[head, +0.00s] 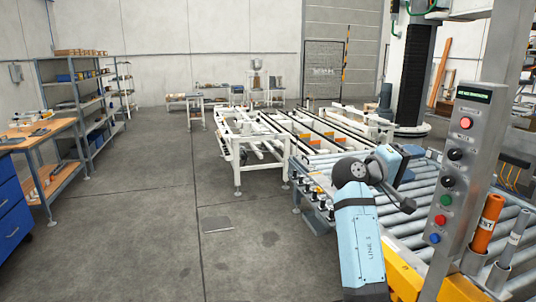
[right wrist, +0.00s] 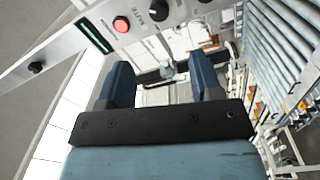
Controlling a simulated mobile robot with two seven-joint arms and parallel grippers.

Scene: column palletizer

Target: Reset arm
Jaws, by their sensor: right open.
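My right arm (head: 360,235), with light blue covers, reaches up over the roller conveyor in the head view. In the right wrist view my right gripper (right wrist: 162,84) shows two dark blue fingers standing wide apart on a black palm bar. Nothing is between the fingers; the background shows through the gap. My left gripper is not in view.
A grey control post (head: 465,150) with coloured buttons stands close right of my arm; its panel (right wrist: 140,18) also shows near the right fingers. The roller conveyor (head: 405,205) lies beneath. An orange tube (head: 487,224) stands beside the post. Open floor (head: 150,235) lies left.

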